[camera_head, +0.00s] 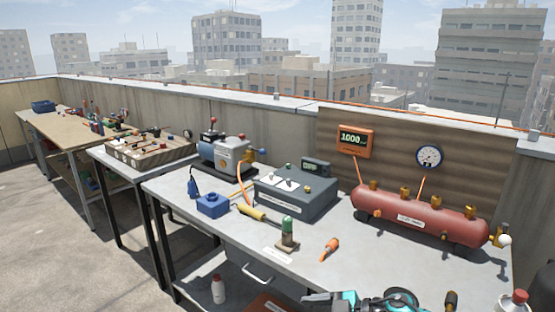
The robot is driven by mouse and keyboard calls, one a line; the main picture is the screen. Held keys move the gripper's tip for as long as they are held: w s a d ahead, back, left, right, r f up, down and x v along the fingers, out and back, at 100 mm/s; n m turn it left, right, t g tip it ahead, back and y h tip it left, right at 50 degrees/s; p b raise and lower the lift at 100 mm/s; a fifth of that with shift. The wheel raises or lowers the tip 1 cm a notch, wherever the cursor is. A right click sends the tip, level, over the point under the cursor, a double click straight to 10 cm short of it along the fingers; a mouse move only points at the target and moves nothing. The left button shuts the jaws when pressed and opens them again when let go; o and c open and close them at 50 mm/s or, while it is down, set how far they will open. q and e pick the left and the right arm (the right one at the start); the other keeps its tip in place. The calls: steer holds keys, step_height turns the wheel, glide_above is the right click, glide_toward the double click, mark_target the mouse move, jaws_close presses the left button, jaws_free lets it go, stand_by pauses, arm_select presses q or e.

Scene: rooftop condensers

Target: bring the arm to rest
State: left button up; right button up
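A teal, black and white part (385,300), which looks like my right arm, shows at the bottom edge in front of the grey workbench (345,270). Its dark left end (322,300) may be my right gripper, but it is cut off by the frame and too small to show its fingers. I see nothing held there. My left arm and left gripper are not in view.
The bench carries a red tank (425,216), a grey box (296,195), a pump (225,153), a blue block (213,205), a green-topped stand (288,235) and an orange-handled tool (330,248). The front middle of the bench is mostly clear.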

steer(key=s+a+m+t+y, duration=0.2)
steer(key=s+a+m+t, duration=0.1)
steer(key=a+t, duration=0.15)
steer(key=s+d+f+m+t+h, duration=0.1)
steer(key=s+d+f+m+h, duration=0.2)
steer(key=s+d+m+h, duration=0.3)
steer(key=s+d+f+m+t+h, duration=0.1)
steer(key=s+d+f+m+h, duration=0.2)
steer(key=s, duration=1)
steer(key=d+m+h, duration=0.2)
steer(key=d+h, duration=0.2)
steer(key=d, duration=0.1)
steer(key=shift+m, duration=0.4)
steer(key=shift+s+t, duration=0.1)
steer(key=shift+t, duration=0.15)
steer(key=shift+c, duration=0.4)
